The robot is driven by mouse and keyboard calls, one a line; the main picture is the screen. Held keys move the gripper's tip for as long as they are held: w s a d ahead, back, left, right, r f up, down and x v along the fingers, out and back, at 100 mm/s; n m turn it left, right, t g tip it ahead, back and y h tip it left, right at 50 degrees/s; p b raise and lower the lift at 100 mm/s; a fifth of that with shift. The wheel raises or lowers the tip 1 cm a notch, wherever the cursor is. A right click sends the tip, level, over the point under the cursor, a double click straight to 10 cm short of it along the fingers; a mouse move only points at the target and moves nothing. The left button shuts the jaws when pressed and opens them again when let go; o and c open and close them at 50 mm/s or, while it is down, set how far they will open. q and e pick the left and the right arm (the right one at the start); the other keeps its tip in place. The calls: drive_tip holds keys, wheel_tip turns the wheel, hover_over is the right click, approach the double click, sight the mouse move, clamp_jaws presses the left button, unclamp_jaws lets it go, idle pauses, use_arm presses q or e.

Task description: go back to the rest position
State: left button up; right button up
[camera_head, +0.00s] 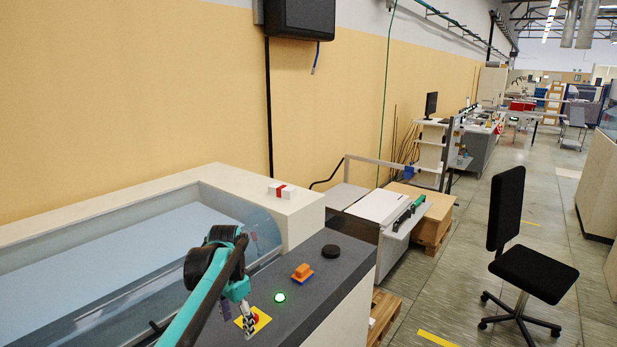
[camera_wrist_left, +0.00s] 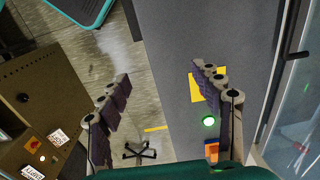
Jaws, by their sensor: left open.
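My left gripper (camera_head: 238,316) is open over the front of the dark grey machine top (camera_head: 318,291), by a yellow square (camera_head: 262,319). Its two fingers stand wide apart in the left wrist view (camera_wrist_left: 161,74), with nothing between them. The left finger shows against the floor and the right finger over the machine top. My right gripper is in neither view.
A lit green button (camera_head: 280,297), an orange and blue object (camera_head: 303,273) and a black knob (camera_head: 331,251) are on the machine top. A clear curved cover (camera_head: 262,232) is beside it. A black office chair (camera_head: 535,274) stands right; the aisle floor (camera_head: 470,255) has free room.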

use_arm(q)
drive_tip(key=s+f+n+t+b, duration=0.3)
drive_tip(key=s+f+b, duration=0.3)
drive_tip(key=s, duration=0.6)
drive_tip(key=s+f+n+t+b, duration=0.4)
drive_tip(key=s+f, duration=0.4)
drive_tip(key=s, duration=0.5)
drive_tip(key=shift+d+f+n+b, duration=0.3)
drive_tip(key=shift+f+b, duration=0.1)
drive_tip(key=shift+b, duration=0.45)
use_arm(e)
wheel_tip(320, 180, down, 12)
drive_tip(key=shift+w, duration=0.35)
